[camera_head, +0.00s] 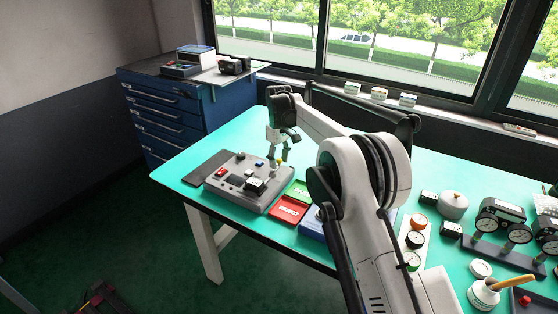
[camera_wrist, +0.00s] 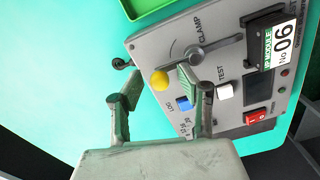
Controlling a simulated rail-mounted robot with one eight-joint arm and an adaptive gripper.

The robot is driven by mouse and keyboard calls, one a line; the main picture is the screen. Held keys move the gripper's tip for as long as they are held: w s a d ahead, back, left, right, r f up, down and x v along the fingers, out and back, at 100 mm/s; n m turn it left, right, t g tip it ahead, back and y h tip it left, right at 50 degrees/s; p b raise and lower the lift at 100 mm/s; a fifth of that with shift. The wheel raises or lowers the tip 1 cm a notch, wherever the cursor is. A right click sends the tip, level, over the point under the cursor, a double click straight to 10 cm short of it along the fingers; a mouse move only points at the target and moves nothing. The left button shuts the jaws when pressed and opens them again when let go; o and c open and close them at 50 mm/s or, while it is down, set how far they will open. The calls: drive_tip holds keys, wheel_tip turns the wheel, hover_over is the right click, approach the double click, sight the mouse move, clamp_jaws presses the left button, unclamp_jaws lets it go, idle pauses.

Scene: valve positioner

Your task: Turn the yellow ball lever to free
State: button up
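The yellow ball (camera_wrist: 159,81) of the lever shows in the wrist view, with a thin rod running from it toward a round pivot (camera_wrist: 195,54) on the grey panel. The word CLAMP is printed near the pivot. My gripper (camera_wrist: 160,74) is open, one finger on each side of the ball. A gap shows beside the left finger; the right finger is close to the ball, and I cannot tell if it touches. In the head view, my gripper (camera_head: 278,150) points down over the grey control box (camera_head: 238,193), and the small yellow ball (camera_head: 280,165) shows just below it.
On the panel are a blue button (camera_wrist: 184,104), a white TEST button (camera_wrist: 225,91), a red switch (camera_wrist: 256,116) and a black module (camera_wrist: 270,45) marked 06. A green tray (camera_head: 300,189) and red tray (camera_head: 289,209) lie beside the box. Gauges stand at the table's right.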

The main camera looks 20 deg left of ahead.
sight(279, 159)
wheel_tip(279, 159, up, 12)
idle(0.7)
idle(0.4)
